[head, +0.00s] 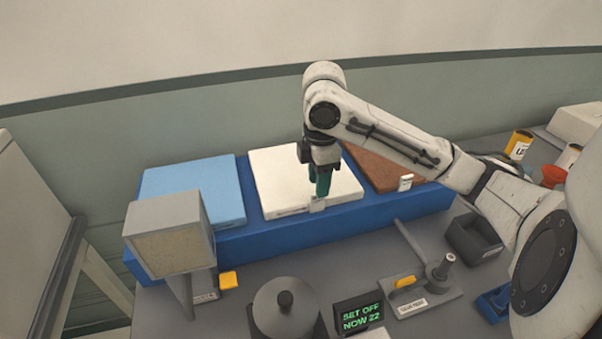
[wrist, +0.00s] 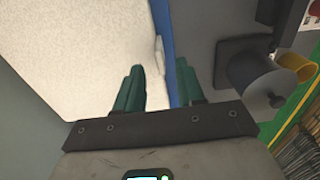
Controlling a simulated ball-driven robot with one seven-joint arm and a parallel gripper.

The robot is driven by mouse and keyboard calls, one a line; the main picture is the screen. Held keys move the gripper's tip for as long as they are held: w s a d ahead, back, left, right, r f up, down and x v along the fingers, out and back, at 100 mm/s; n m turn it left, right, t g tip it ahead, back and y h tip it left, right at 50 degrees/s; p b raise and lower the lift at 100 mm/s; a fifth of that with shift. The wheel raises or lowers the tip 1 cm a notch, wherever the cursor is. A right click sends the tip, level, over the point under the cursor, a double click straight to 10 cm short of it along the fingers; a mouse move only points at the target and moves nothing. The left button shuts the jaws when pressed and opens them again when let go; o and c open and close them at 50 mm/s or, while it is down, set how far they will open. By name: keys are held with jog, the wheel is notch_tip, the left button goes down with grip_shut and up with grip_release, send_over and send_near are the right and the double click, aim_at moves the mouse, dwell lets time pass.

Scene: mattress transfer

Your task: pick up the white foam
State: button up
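The white foam (head: 283,179) is a flat, pale square slab on a blue base (head: 270,236), between a light blue slab and a brown one. A small light tab shows at its front edge. My gripper (head: 319,187) has green fingers pointing down over the foam's front right part, near that tab. In the wrist view the foam (wrist: 85,50) fills the upper left. The two green fingers of my gripper (wrist: 160,85) stand apart with a gap between them and nothing held there. Whether the fingertips touch the foam cannot be told.
A light blue slab (head: 193,190) lies left and a brown slab (head: 375,166) right of the foam. In front are a grey box on a post (head: 168,232), a round dark pot (head: 285,308), a small display (head: 359,313) and a clamp-like fixture (head: 422,290). A dark bin (head: 472,238) stands right.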

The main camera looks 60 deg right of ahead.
notch_tip(320, 180, down, 4)
jog(key=shift+f, duration=0.1)
grip_shut()
dwell(0.5)
